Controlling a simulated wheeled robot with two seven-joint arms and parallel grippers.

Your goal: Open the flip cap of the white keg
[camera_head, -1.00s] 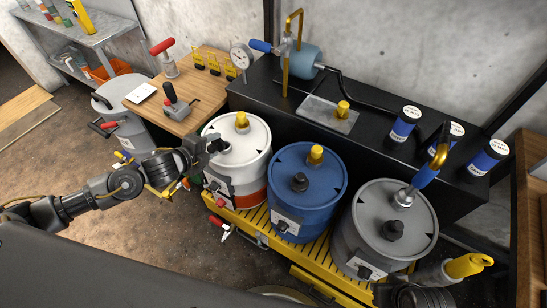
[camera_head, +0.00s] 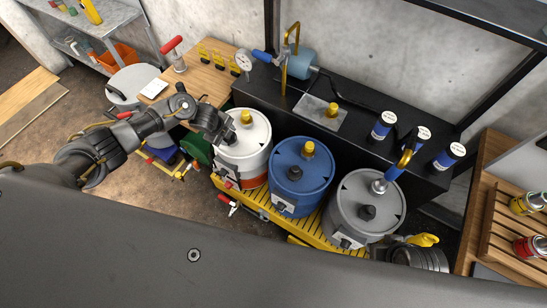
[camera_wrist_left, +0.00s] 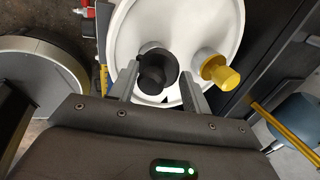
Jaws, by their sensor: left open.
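The white keg (camera_head: 252,150) stands left of the blue keg (camera_head: 300,180) and the grey keg (camera_head: 365,205). On its lid are a yellow cap (camera_head: 246,117) and a black cap, which shows clearly in the left wrist view (camera_wrist_left: 157,72) beside the yellow one (camera_wrist_left: 217,68). My left gripper (camera_head: 228,134) is over the left side of the white lid and hides part of it. It is open, and in the wrist view its fingers (camera_wrist_left: 157,82) lie on either side of the black cap. I cannot tell whether they touch it. Part of my right arm shows at lower right; its fingers are not clear.
The kegs stand on a yellow slatted pallet (camera_head: 323,231). A wooden table (camera_head: 208,82) is at back left. A red-handled tap (camera_head: 230,204) hangs in front of the pallet.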

